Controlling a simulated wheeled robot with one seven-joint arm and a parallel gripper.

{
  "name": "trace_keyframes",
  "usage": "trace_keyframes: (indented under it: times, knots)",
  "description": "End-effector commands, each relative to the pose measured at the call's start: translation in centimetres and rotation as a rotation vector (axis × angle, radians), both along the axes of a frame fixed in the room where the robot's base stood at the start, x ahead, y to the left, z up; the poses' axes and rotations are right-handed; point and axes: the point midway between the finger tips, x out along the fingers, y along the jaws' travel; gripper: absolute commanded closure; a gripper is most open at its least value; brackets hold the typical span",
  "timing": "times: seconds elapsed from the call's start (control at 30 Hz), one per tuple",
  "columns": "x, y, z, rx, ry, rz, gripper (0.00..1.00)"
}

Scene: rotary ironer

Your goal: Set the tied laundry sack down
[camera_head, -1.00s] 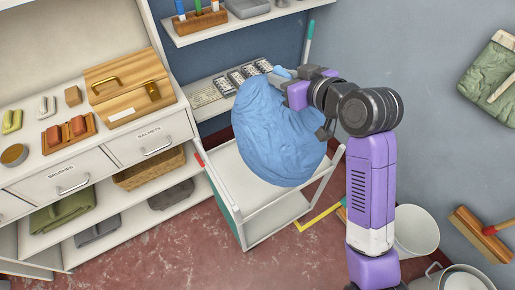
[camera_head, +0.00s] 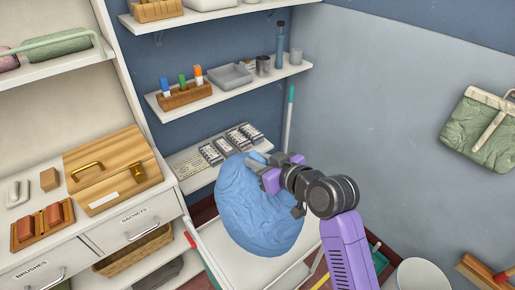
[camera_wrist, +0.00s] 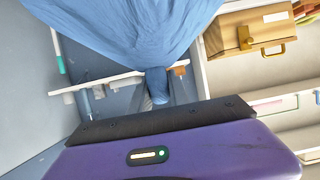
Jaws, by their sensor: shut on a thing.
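The blue tied laundry sack (camera_head: 258,212) hangs from my gripper (camera_head: 268,168), which is shut on its gathered neck. In the head view the sack is over the white cart (camera_head: 222,262) and hides part of its top. I cannot tell whether the sack's bottom touches the cart. In the wrist view the sack (camera_wrist: 130,30) fills the upper middle, and its neck narrows toward my gripper's edge.
A low shelf (camera_head: 188,167) with several dark-and-white items is right behind the sack. A wooden box (camera_head: 112,170) stands on the cabinet at left. Higher wall shelves (camera_head: 235,82) hold small containers. A white bucket (camera_head: 415,276) is at lower right.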

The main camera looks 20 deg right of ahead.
Motion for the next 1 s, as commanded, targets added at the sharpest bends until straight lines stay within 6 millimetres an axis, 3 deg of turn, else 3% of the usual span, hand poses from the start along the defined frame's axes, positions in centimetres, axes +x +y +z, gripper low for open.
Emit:
trace_keyframes:
  times: [0.4, 0.67, 1.0]
  knots:
    - [0.1, 0.0, -7.2, 0.000, -0.008, -0.002, 1.00]
    - [0.1, 0.0, -8.7, 0.000, -0.010, -0.002, 1.00]
    - [0.2, 0.0, -12.0, 0.000, -0.010, -0.002, 1.00]
